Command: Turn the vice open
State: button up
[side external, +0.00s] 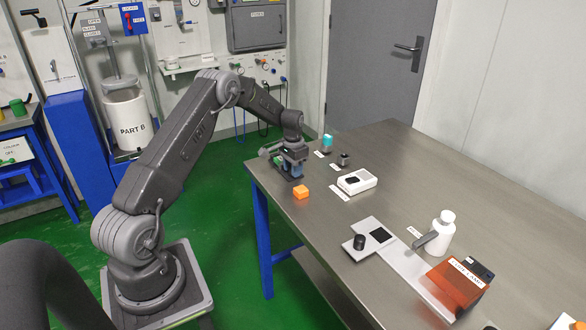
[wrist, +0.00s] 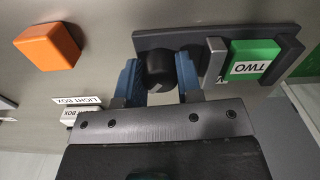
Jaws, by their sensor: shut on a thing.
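The vice is a dark base plate (wrist: 200,37) at the table's near left corner, with two grey upright jaws. A green block marked TWO (wrist: 253,60) sits between the jaws; I cannot tell how tightly they press on it. The vice's round black knob (wrist: 160,70) stands on the same plate, beside the jaws. My gripper (wrist: 158,78) is shut on this knob, one blue finger on each side. In the side view my gripper (side external: 292,168) points down over the vice and hides most of it; a bit of the green block (side external: 278,160) shows beside it.
An orange block (side external: 301,192) lies close to the vice. A white light box (side external: 357,181), a cyan-topped item (side external: 327,141) and a small dark item (side external: 343,158) stand nearby. A white bottle (side external: 440,235) and an orange box (side external: 455,285) are farther right.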

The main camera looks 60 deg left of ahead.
jog(key=n, duration=0.4)
jog(key=shift+n, duration=1.8)
